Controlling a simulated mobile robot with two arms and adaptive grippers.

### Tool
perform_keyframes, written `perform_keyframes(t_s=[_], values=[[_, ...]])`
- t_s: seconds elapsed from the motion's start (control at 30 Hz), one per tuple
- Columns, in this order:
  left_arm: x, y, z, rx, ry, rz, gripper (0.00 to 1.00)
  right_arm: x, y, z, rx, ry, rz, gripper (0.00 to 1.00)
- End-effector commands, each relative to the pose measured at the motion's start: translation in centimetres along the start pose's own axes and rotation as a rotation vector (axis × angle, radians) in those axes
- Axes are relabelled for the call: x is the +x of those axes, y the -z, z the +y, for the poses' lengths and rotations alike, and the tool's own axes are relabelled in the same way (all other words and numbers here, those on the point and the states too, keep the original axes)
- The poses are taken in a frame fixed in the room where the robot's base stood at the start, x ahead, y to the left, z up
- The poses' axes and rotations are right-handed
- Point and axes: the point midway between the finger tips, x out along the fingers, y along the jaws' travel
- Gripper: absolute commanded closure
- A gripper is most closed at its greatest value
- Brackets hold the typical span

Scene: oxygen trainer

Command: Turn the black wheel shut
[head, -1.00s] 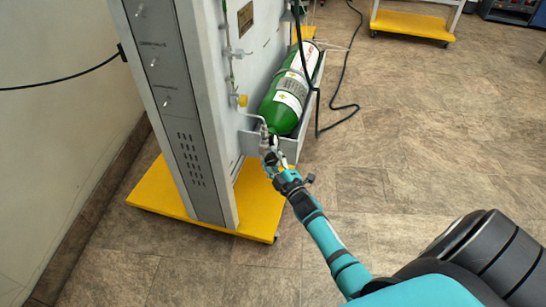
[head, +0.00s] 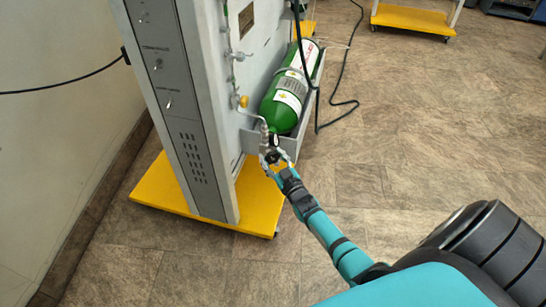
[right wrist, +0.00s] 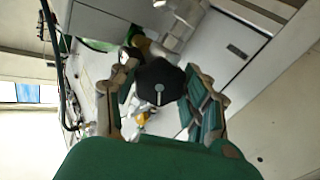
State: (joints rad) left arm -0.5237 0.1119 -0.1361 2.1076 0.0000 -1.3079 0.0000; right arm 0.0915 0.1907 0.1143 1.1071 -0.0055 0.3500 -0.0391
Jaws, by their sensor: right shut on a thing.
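The black wheel (right wrist: 159,84) shows in the right wrist view, a dark faceted knob with a light stud at its centre. My right gripper (right wrist: 162,100) has its fingers on both sides of the wheel and is shut on it. In the head view the right gripper (head: 274,159) is at the near end of the green cylinder (head: 283,113), and the wheel (head: 273,156) is small and partly hidden between the fingers. The cylinder lies in a grey cradle on the side of the trainer panel (head: 190,120). My left gripper is not in view.
The yellow base (head: 160,190) juts out below. A black hose (head: 341,105) hangs behind the cylinder.

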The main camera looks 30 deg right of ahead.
Motion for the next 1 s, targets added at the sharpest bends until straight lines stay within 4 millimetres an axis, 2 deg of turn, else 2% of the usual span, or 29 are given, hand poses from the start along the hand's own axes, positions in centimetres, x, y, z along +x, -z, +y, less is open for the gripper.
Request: perform_keyframes(t_s=[0.2, 0.5, 1.0], values=[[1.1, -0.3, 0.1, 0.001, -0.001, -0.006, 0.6, -0.1, -0.1, 0.0, 0.193, 0.0, -0.004, 0.85], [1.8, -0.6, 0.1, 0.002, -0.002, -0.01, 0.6, -0.1, -0.2, -0.1, 0.391, 0.0, -0.005, 0.85], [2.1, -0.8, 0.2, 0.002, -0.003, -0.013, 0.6, -0.1, -0.2, -0.1, 0.502, -0.001, -0.005, 0.85]])
